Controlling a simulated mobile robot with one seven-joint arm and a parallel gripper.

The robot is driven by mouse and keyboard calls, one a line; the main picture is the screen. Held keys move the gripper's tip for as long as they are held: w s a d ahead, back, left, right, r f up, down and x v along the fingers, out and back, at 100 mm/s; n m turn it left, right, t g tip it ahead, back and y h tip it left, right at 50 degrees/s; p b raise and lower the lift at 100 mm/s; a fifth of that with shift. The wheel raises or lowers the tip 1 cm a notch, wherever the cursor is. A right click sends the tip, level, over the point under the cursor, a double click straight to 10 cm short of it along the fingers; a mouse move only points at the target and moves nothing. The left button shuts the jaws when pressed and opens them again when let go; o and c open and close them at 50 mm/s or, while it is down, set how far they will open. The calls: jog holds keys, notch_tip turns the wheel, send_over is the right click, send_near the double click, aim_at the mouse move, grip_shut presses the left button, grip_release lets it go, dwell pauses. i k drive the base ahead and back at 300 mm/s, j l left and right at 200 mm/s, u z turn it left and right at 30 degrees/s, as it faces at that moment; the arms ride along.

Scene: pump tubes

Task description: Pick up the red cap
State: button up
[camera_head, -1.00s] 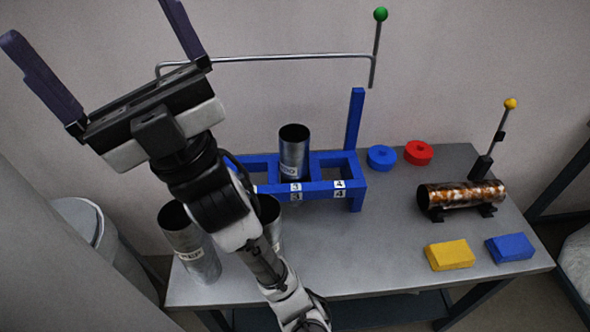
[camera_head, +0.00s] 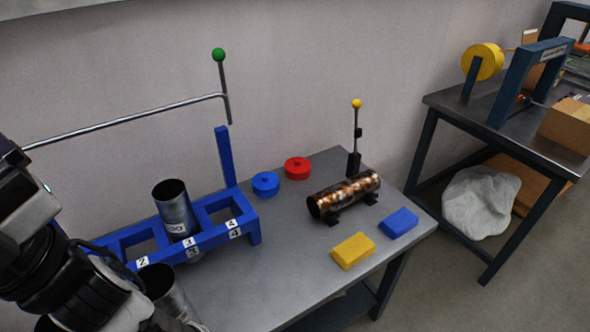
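The red cap (camera_head: 297,168) is a short round disc with a small knob on top. It lies on the grey table (camera_head: 265,305) near its back edge, close to the wall. A similar blue cap (camera_head: 265,184) lies just left of it. My arm shows at the left edge of the view, well left of the red cap. My gripper's fingers are outside the picture.
A blue rack (camera_head: 215,238) with a metal tube (camera_head: 174,207) stands left of the caps. A rusty tube (camera_head: 345,194) lies on supports to the right, near a yellow-knobbed lever (camera_head: 356,135). Yellow (camera_head: 353,250) and blue (camera_head: 398,222) blocks lie in front. A green-knobbed rod (camera_head: 221,85) rises behind the rack.

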aim_at(296, 168)
jog(key=i+l+u, duration=0.2)
jog(key=l, duration=0.15)
jog(key=i+l+u, duration=0.1)
jog(key=l+u, duration=0.35)
jog(key=l, duration=0.3)
jog(key=i+l+u, duration=0.2)
jog(key=l, duration=0.2)
jog(key=k, duration=0.05)
